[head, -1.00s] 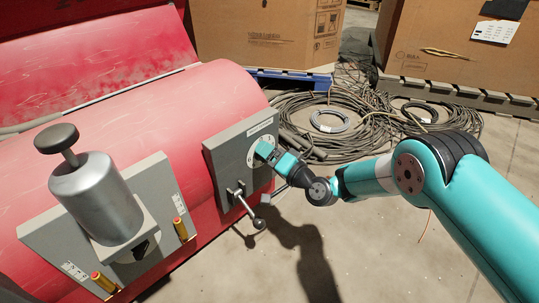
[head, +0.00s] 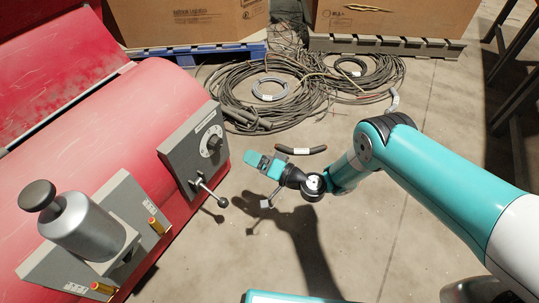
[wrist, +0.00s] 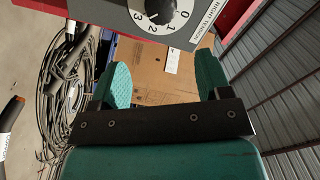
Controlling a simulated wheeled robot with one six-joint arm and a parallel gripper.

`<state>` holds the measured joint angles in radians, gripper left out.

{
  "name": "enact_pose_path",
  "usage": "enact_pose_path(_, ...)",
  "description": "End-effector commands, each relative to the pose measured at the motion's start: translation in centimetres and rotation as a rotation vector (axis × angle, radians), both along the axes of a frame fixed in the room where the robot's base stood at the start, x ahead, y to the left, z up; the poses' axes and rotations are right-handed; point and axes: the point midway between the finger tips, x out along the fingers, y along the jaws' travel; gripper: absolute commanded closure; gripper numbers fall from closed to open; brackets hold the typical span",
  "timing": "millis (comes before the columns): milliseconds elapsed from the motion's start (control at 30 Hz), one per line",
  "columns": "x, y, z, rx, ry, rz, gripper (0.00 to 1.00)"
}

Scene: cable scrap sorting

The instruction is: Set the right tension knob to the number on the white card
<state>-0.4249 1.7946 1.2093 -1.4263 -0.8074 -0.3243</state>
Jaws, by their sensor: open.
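The right tension knob (head: 213,142) is a dark knob on a pale round dial, on a grey panel (head: 180,155) fixed to the red machine. In the wrist view the knob (wrist: 160,8) is cut off by the top edge. The numbers 0 to 3 show on its dial, beside a "RIGHT TENSION" label (wrist: 207,18). I cannot tell which number it points to. My gripper (head: 258,163) is open and empty, to the right of the panel and apart from the knob. Its two teal fingers (wrist: 164,78) are spread in the wrist view. The white card is not in view now.
A lever with a ball end (head: 222,202) sticks out below the dial. A silver cylinder with a dark knob (head: 85,225) stands on another panel at left. Cable coils (head: 270,90) lie behind, before cardboard boxes (head: 190,20). The floor right of the machine is mostly clear.

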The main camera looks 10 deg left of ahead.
Motion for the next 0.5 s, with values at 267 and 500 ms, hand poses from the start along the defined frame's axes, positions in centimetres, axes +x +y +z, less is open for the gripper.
enact_pose_path(267,-0.9,-1.4,0.9,-0.001,0.003,-0.001,0.29)
enact_pose_path(500,-1.8,-3.5,0.4,-0.001,0.003,-0.001,0.29)
